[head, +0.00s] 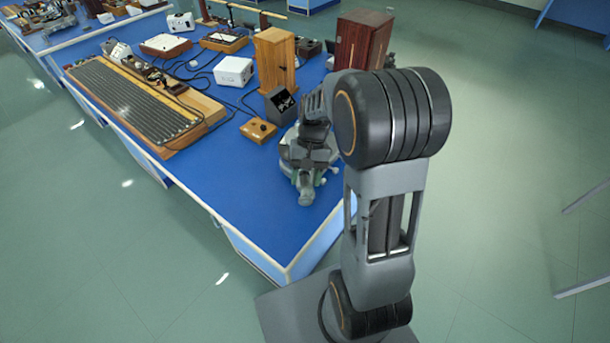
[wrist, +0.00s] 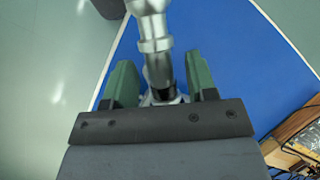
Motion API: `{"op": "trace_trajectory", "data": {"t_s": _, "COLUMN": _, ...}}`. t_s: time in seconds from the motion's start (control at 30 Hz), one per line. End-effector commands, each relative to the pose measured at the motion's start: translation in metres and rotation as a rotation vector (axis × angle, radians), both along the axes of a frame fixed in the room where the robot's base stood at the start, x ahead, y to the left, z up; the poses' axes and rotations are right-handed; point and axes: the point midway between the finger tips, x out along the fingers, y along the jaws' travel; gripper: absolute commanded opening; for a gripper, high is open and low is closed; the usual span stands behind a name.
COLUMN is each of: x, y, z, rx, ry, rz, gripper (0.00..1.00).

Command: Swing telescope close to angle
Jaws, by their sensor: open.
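The spectrometer (head: 296,158) stands on the blue bench near its front corner, partly hidden under my arm. Its telescope, a silver stepped tube (head: 306,192), points toward the front of the bench. In the wrist view the telescope tube (wrist: 155,45) runs from the top edge down between my two green fingers. My gripper (wrist: 160,82) is open, with one finger on each side of the tube.
A small wooden box with knobs (head: 258,130) and a dark meter box (head: 280,104) stand close behind the spectrometer. A tall wooden box (head: 275,60), a dark red cabinet (head: 361,40) and a long ribbed board (head: 134,100) are farther back. The bench's front corner is clear.

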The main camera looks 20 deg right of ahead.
Motion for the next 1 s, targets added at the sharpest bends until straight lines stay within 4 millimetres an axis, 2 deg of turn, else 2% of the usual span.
{"op": "trace_trajectory", "data": {"t_s": 0.17, "x": 0.003, "y": -0.002, "z": 0.007, "rx": -0.001, "ry": -0.002, "rz": -0.001, "gripper": 0.52}}
{"op": "trace_trajectory", "data": {"t_s": 0.27, "x": 0.007, "y": -0.006, "z": 0.02, "rx": -0.001, "ry": -0.004, "rz": -0.002, "gripper": 0.52}}
{"op": "trace_trajectory", "data": {"t_s": 0.7, "x": 0.033, "y": -0.029, "z": 0.099, "rx": -0.001, "ry": -0.003, "rz": 0.0, "gripper": 0.52}}
{"op": "trace_trajectory", "data": {"t_s": 1.0, "x": 0.041, "y": -0.036, "z": 0.124, "rx": 0.0, "ry": -0.001, "rz": 0.0, "gripper": 0.52}}
